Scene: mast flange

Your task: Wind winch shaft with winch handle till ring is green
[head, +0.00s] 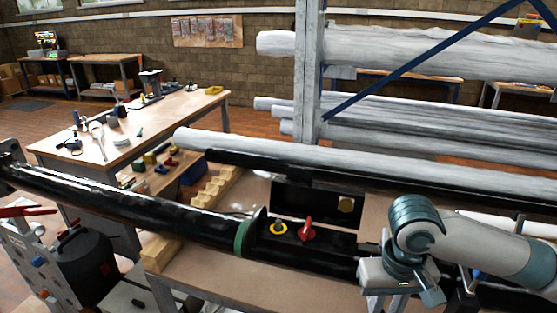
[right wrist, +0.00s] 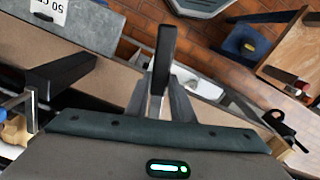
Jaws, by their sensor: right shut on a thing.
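The long black mast tube (head: 120,205) runs across the head view, with a green band (head: 243,238) at its flange. Right of the flange, a yellow ring (head: 277,227) surrounds a dark round hub, likely the winch shaft. A red lever (head: 306,230) stands beside it. In the right wrist view my right gripper (right wrist: 160,98) is shut on a dark upright bar (right wrist: 161,60), likely the winch handle; its far end shows free. In the head view my right gripper body (head: 390,277) is right of the red lever, apart from the yellow ring. My left gripper is not in view.
A black plate (head: 318,208) with a brass hexagonal piece stands behind the ring and lever. Long wrapped tubes (head: 400,170) lie on a rack behind. A workbench (head: 130,125) with small tools is at the left.

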